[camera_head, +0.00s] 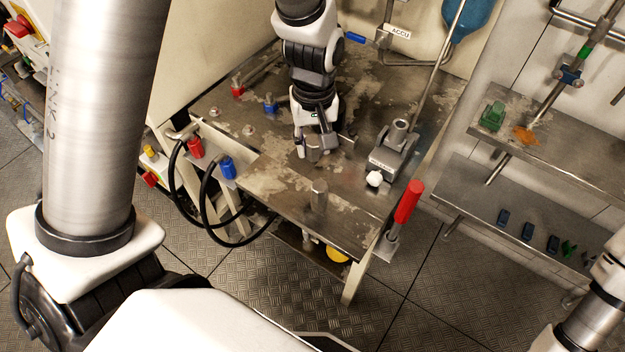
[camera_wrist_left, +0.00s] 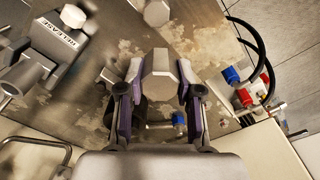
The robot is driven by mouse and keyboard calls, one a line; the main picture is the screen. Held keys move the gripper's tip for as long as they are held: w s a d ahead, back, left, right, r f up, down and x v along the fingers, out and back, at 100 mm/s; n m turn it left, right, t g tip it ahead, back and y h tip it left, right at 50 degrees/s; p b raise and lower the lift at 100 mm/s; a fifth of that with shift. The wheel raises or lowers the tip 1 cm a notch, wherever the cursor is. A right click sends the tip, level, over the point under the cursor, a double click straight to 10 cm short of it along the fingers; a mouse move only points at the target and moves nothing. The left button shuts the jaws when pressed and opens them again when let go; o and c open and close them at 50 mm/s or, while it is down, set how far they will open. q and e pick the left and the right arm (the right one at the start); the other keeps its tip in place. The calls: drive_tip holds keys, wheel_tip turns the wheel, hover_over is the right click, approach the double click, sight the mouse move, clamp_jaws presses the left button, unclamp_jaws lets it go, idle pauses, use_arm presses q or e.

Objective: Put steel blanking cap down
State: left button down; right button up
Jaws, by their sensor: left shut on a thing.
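The steel blanking cap (camera_wrist_left: 160,72) is a grey metal piece with a flat, many-sided face, seen between the two fingers of my left gripper (camera_wrist_left: 158,98) in the left wrist view. In the head view my left gripper (camera_head: 317,146) points down over the steel bench, shut on the cap (camera_head: 313,155), which is partly hidden by the fingers. I cannot tell whether the cap touches the bench top (camera_head: 270,180). My right gripper is out of view; only part of my right arm shows at the lower right.
A steel post (camera_head: 319,195) stands near the bench's front edge. A grey clamp (camera_head: 392,152) with a white knob (camera_head: 374,179) is right of the gripper. A red handle (camera_head: 409,201) rises at the right edge. Red and blue fittings (camera_head: 228,167) with black hoses sit left.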

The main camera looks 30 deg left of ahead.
sight(317, 157)
use_arm(q)
drive_tip(key=f, duration=0.2)
drive_tip(key=w+f, duration=0.1)
drive_tip(key=f, duration=0.3)
drive_tip(key=shift+w, duration=0.25)
drive_tip(key=f, duration=0.3)
drive_tip(key=shift+s+f, duration=0.15)
drive_tip(key=shift+s, duration=0.2)
drive_tip(key=shift+f, duration=0.35)
drive_tip(key=shift+w+f+b, duration=0.15)
drive_tip(key=shift+w+b, duration=0.05)
drive_tip(key=shift+b, duration=0.1)
drive_tip(key=c, duration=0.8)
unclamp_jaws()
drive_tip(key=shift+o, duration=0.2)
wheel_tip(317, 157, up, 12)
drive_tip(key=shift+r+p, duration=0.15)
drive_tip(key=shift+p, duration=0.25)
